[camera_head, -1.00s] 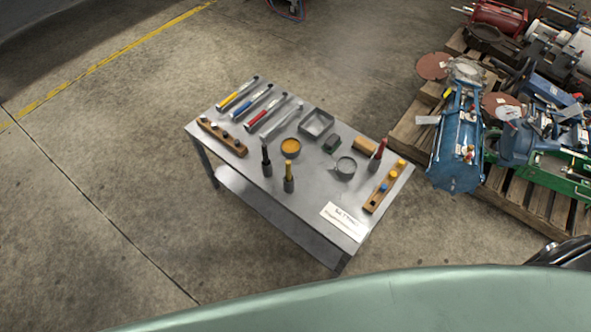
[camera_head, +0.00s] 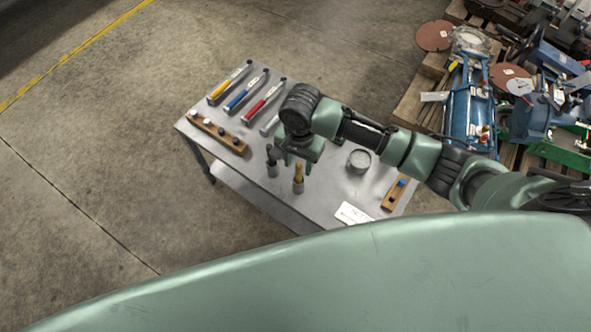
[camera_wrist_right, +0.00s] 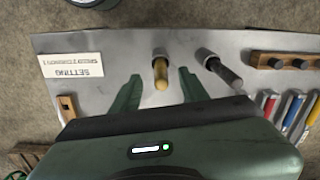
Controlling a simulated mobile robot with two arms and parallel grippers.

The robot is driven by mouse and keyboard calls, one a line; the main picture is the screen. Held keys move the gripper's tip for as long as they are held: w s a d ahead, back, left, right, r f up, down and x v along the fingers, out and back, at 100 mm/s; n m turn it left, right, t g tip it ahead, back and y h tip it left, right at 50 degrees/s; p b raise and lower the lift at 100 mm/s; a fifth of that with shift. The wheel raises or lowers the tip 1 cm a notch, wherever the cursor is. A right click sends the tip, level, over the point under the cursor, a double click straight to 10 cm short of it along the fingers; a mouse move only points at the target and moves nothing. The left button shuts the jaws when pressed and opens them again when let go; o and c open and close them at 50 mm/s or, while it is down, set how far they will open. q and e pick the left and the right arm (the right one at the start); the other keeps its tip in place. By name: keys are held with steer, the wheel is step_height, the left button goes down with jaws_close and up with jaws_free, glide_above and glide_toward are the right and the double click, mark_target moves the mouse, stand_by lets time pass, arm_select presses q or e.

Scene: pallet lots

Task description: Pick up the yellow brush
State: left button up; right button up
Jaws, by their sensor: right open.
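The yellow brush (camera_head: 298,179) stands upright on the grey table with its yellow end up and a grey lower part. It also shows in the right wrist view (camera_wrist_right: 161,73), between the fingers. My right gripper (camera_head: 297,164) is open and empty, above the brush and pointing down. In the wrist view its two green fingers (camera_wrist_right: 160,84) lie on either side of the yellow end, with gaps and no clear contact. My left gripper is not in view.
A black upright brush (camera_head: 271,160) stands close by on the left; it also shows in the wrist view (camera_wrist_right: 224,72). The grey table (camera_head: 335,190) holds a wooden rack (camera_head: 218,132), several coloured tools, a grey tin (camera_head: 358,160) and a white sign (camera_head: 352,213). Loaded pallets stand right.

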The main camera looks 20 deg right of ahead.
mark_target(299, 174)
step_height(299, 174, down, 3)
steer(key=f, duration=0.2)
steer(key=f+b, duration=0.1)
steer(key=shift+w+d+f, duration=0.15)
steer(key=shift+w+f, duration=0.05)
steer(key=shift+f, duration=0.4)
jaws_close()
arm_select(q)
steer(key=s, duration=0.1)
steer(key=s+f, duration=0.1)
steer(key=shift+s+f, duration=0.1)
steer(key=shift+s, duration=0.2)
